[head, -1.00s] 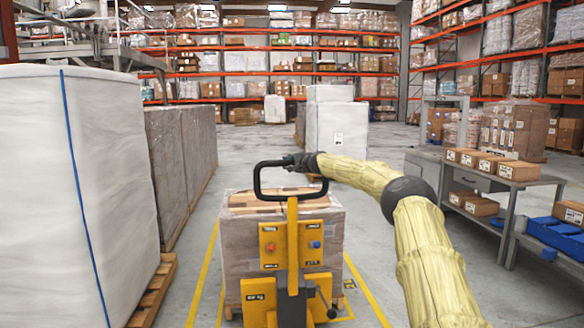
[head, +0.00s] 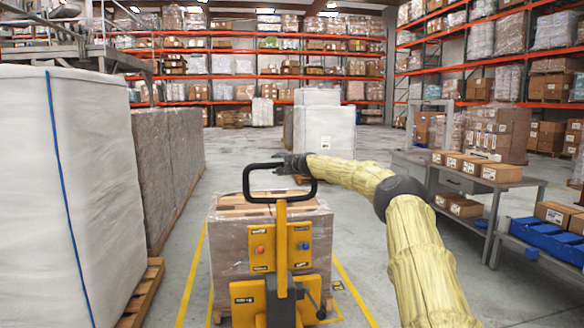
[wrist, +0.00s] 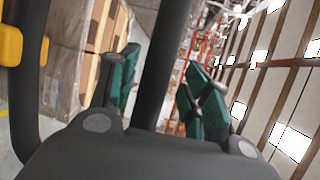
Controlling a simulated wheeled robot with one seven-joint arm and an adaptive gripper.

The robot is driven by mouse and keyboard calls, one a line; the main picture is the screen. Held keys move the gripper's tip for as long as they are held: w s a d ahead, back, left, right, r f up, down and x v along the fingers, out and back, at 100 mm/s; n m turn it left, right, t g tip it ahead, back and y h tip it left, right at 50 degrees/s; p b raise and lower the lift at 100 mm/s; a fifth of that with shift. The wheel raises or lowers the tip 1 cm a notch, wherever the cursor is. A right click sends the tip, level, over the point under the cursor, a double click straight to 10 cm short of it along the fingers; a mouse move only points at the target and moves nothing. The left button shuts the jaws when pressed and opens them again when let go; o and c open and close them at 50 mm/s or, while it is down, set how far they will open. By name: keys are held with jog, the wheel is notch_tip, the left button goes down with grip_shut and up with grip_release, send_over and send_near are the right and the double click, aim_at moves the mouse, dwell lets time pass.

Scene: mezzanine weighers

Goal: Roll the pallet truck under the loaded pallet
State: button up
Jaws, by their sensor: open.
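The yellow pallet truck (head: 283,262) stands upright in front of me, its black loop handle (head: 248,186) raised at the top. The loaded pallet (head: 226,245), wrapped brown boxes, stands directly beyond the truck between yellow floor lines. The truck's body hides the forks, so I cannot tell how far under they reach. My gripper (head: 298,165) is at the right top of the handle. In the wrist view, its green-padded fingers (wrist: 158,88) are apart, with the handle's dark bar (wrist: 168,60) running between them. Wrapped boxes (wrist: 85,45) show at left there.
Tall white-wrapped loads (head: 75,190) and grey-wrapped ones (head: 168,165) line the left side. A grey workbench (head: 520,192) with small boxes and blue bins (head: 550,238) stand at right. Another white-wrapped stack (head: 325,132) stands beyond the loaded pallet.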

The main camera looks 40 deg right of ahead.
jog(key=s, duration=0.3)
jog(key=shift+s, duration=0.15)
jog(key=v, duration=0.7)
jog(key=shift+a+r, duration=0.3)
dwell(0.3)
jog(key=shift+s, duration=0.1)
jog(key=shift+f, duration=0.2)
dwell(0.4)
